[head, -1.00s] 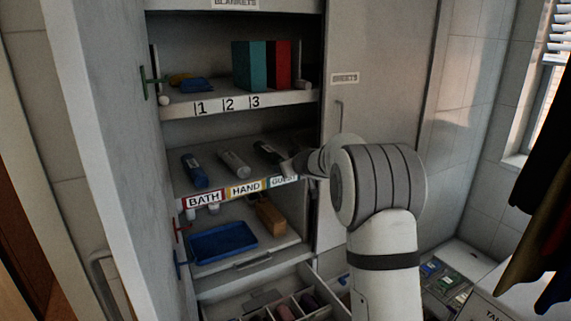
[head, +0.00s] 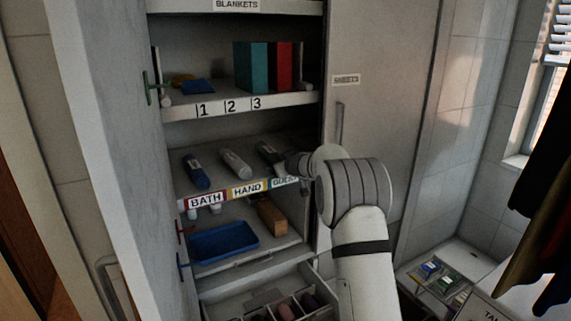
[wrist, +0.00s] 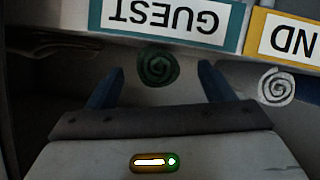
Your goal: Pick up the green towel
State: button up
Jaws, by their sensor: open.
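The green towel is a dark roll (head: 267,151) on the middle shelf, above the GUEST label. In the wrist view its rolled end shows as a dark green spiral (wrist: 158,67). My gripper (wrist: 158,72) is open, with one blue finger on each side of that spiral. Nothing is clamped between the fingers. In the head view my gripper (head: 285,163) is at the shelf's front edge by the towel's near end, partly hidden by my arm. How far the fingers reach along the roll cannot be told.
A pale towel roll (head: 235,163) lies left of the green one, above HAND, and a blue roll (head: 196,171) above BATH. The shelf front carries a GUEST label (wrist: 165,20). An open cabinet door (head: 110,130) stands left. A blue tray (head: 223,242) sits below.

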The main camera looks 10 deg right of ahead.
jog(key=shift+w+a+f, duration=0.15)
jog(key=shift+w+f, duration=0.1)
jog(key=shift+w, duration=0.35)
jog(key=shift+s, duration=0.1)
jog(key=c, duration=1.1)
